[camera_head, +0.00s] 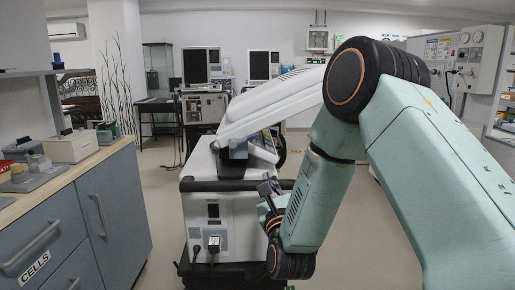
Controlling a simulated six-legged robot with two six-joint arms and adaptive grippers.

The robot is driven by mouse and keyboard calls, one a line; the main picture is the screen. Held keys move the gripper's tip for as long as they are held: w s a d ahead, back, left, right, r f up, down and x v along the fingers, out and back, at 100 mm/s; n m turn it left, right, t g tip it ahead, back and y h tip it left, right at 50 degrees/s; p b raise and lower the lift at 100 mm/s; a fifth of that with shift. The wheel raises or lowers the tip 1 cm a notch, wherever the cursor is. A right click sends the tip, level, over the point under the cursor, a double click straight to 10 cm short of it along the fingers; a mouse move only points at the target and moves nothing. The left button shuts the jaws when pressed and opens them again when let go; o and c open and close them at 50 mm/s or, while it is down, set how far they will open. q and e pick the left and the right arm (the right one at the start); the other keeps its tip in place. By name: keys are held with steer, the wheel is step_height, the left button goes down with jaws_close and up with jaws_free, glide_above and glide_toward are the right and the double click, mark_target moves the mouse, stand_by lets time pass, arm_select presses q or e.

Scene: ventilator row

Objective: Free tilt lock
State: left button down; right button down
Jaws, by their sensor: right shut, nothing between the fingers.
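A white ventilator cart (205,222) stands ahead of me at the centre. Its white tilting screen unit (265,103) leans up and to the right on top, on a dark mount (232,160). My right arm comes in from the right and bends down in front of the cart. My right gripper (266,188) is small and dark in the picture, close to the cart's upper back edge below the mount. It is shut and empty. I cannot make out a tilt lock or whether the gripper touches it. My left gripper is not in view.
A bench with drawers (80,215) stands close on the left, with small boxes (70,147) on top. More machines (203,90) stand at the far wall. A wall panel with gauges (468,57) is at the right. The floor between bench and cart is clear.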

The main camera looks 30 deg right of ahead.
mark_target(246, 139)
steer(key=x, duration=0.9)
steer(key=shift+w+d+r, duration=0.1)
steer(key=shift+w, duration=0.25)
steer(key=r, duration=0.1)
steer(key=a+r, duration=0.1)
steer(key=r, duration=0.1)
steer(key=shift+w+a+r, duration=0.1)
steer(key=shift+w+a, duration=0.05)
steer(key=shift+w, duration=0.1)
steer(key=shift+a+r, duration=0.15)
steer(key=shift+r, duration=0.2)
steer(key=shift+w+f, duration=0.1)
steer(key=shift+w, duration=0.05)
